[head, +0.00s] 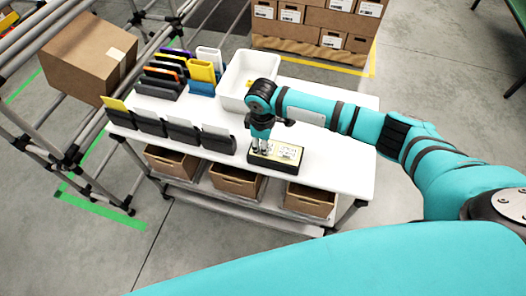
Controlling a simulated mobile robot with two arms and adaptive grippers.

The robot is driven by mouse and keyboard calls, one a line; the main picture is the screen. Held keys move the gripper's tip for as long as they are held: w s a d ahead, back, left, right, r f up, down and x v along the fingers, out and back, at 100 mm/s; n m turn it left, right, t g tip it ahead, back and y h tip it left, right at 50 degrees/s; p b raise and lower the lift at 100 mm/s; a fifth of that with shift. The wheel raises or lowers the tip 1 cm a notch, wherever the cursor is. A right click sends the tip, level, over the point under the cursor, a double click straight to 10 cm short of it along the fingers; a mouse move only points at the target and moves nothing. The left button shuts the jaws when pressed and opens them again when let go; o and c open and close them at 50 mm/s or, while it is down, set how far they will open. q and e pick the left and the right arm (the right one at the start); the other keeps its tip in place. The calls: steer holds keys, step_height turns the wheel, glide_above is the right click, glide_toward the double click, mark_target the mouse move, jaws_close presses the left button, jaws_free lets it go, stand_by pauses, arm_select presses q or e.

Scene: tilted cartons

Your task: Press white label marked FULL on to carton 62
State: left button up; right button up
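My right gripper (264,144) points down over a low black-edged pad (277,155) with a pale top and white pieces with dark marks, near the table's front edge. Its fingers are too small to tell whether they are open or shut, or whether they touch the pad. Black holders (183,133) along the table's front left hold white cards and one yellow card; no writing on them is legible. A brown carton (88,58) sits tilted on the pipe rack at left, with a paler patch on it. No number is readable on any carton. My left gripper is not in view.
The white table (335,165) also bears a white bin (236,80) and coloured upright holders (201,72). Open brown boxes (237,180) sit on the shelf below. Stacked cartons with white labels (313,23) stand behind. The table's right end is mostly clear.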

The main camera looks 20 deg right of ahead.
steer(key=shift+f, duration=0.4)
steer(key=shift+c, duration=0.2)
jaws_close()
step_height(320, 180, up, 7)
steer(key=p, duration=0.8)
stand_by(1.2)
steer(key=shift+s, duration=0.1)
